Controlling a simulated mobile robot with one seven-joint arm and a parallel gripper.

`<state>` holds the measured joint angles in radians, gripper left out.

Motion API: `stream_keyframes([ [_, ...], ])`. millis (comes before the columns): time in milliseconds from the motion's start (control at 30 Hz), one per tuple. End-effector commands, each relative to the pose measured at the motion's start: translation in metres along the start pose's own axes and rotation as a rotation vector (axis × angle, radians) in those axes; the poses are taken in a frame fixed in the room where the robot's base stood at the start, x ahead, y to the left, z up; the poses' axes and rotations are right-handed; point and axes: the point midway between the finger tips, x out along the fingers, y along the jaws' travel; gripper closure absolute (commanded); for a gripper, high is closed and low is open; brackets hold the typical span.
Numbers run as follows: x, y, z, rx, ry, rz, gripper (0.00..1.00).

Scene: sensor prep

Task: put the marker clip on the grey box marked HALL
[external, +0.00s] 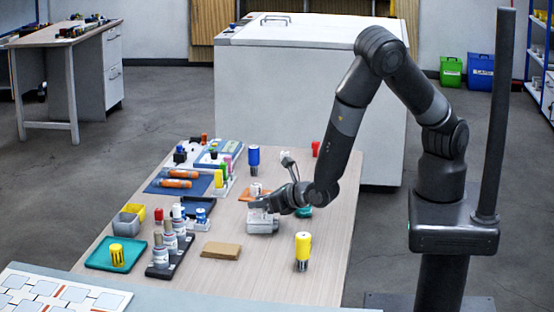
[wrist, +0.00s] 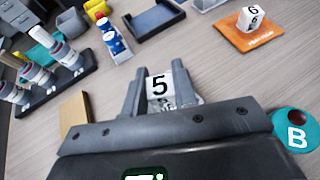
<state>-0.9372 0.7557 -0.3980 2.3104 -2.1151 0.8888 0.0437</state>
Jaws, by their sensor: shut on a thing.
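A white piece marked 5 (wrist: 158,84), which looks like the marker clip, is between the fingers of my gripper (wrist: 160,95) in the wrist view. My gripper (external: 262,207) is shut on it, low over the middle of the table in the external view. A pale grey box-like thing (external: 262,225) shows directly below my fingers. I cannot read HALL on it, and I cannot tell whether the clip touches it. My gripper hides most of that spot in the wrist view.
A teal disc marked B (wrist: 293,130) lies at right, and an orange mat (wrist: 248,38) holds a white cube marked 6. A brown block (external: 221,250), a yellow marker (external: 303,247) and a bottle rack (external: 170,262) stand nearer the front.

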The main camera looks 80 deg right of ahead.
Motion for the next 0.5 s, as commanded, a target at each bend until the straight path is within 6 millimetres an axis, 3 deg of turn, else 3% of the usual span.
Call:
stream_keyframes([
  [133, 0.0046, 0.0001, -0.0107, -0.001, 0.0, 0.0, 0.96],
  [500, 0.0057, 0.0001, -0.0133, 0.0, 0.0, 0.001, 0.96],
])
